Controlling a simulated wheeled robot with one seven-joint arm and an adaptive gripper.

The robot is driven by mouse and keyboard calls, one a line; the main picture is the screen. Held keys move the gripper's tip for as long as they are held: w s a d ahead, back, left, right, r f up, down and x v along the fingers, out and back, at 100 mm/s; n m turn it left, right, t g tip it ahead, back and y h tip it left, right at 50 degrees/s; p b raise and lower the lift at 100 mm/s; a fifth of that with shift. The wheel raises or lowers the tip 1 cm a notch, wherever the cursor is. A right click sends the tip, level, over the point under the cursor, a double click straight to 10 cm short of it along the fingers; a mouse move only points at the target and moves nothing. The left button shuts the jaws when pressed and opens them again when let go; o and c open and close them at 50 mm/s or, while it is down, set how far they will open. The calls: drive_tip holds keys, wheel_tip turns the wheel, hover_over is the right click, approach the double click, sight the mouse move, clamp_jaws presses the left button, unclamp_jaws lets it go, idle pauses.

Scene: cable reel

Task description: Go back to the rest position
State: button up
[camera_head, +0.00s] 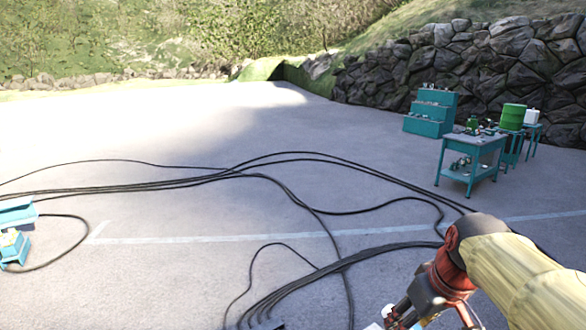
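My gripper (425,318) is at the bottom right of the head view, at the end of my arm, which is wrapped in a yellowish cover. It points down toward the lower edge of the picture, and its fingertips are partly cut off there. A small pale and blue thing shows beside the fingers at the bottom edge; I cannot tell what it is or whether the gripper touches it. Whether the fingers are open or shut is not clear.
Black cables (290,183) run across the paved ground. Teal equipment (15,247) stands at the left edge. The middle-back pavement is clear.

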drive_tip(key=s+a+f+m+t+b, duration=0.1)
drive_tip(key=s+a+f+b, duration=0.1)
drive_tip(key=s+f+b, duration=0.5)
drive_tip(key=s+a+f+m+b, duration=0.2)
drive_tip(key=s+f+b, duration=0.5)
drive_tip(key=f, duration=0.5)
drive_tip(key=shift+s+a+f+t+h, duration=0.15)
drive_tip(key=shift+a+f+t+h, duration=0.2)
drive_tip(key=shift+a+t, duration=0.1)
